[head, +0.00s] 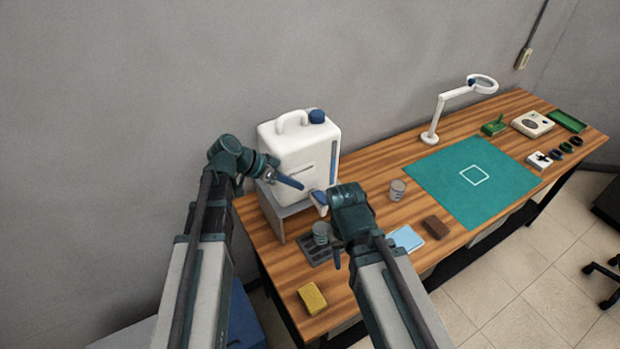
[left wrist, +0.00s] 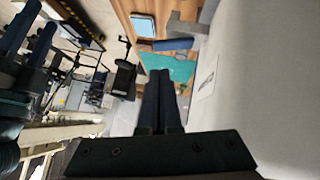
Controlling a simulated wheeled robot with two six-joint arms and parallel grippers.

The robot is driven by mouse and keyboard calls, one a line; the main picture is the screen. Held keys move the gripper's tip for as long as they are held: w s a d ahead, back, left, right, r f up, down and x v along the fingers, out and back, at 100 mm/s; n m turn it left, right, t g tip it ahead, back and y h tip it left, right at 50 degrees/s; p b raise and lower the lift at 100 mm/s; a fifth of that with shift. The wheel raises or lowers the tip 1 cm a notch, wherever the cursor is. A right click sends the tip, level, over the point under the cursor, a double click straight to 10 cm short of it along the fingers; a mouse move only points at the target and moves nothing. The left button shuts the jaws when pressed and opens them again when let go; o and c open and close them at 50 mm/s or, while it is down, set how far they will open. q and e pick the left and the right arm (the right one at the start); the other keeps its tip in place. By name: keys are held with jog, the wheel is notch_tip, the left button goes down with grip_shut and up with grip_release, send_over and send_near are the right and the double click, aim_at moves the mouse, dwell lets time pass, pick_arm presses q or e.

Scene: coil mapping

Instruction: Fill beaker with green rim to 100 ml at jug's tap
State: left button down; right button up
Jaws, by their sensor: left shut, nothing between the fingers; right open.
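The white jug (head: 300,150) with a blue cap stands on a grey stand. Its tap (head: 319,198) with a blue lever points out over the table; the lever also shows in the left wrist view (left wrist: 172,45). A clear beaker (head: 321,234) stands upright on the dark drip tray (head: 318,256) below the tap. Its rim looks greenish, but its fill level is too small to read. My left gripper (head: 300,186) is shut and empty in front of the jug, left of the tap lever. My right gripper (head: 337,258) is open beside the beaker, partly hidden behind its own wrist.
A second beaker (head: 397,190) stands to the right. A green mat (head: 450,170) and a magnifier lamp (head: 433,130) are further right.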

aim_at(323, 203)
pick_arm(q)
jog(key=shift+r, duration=0.1)
jog(key=shift+b+x, duration=3.4)
jog(key=shift+x, duration=1.6)
jog(key=shift+s+d+f+m+t+y+b, duration=0.25)
jog(key=shift+s+f+m+t+y+b, duration=0.2)
jog(key=shift+s+f, duration=0.2)
jog(key=shift+d+f+m+t+y+b, duration=0.15)
jog(key=shift+f+m+t+y+b, duration=0.3)
jog(key=shift+t, duration=0.2)
dwell(1.6)
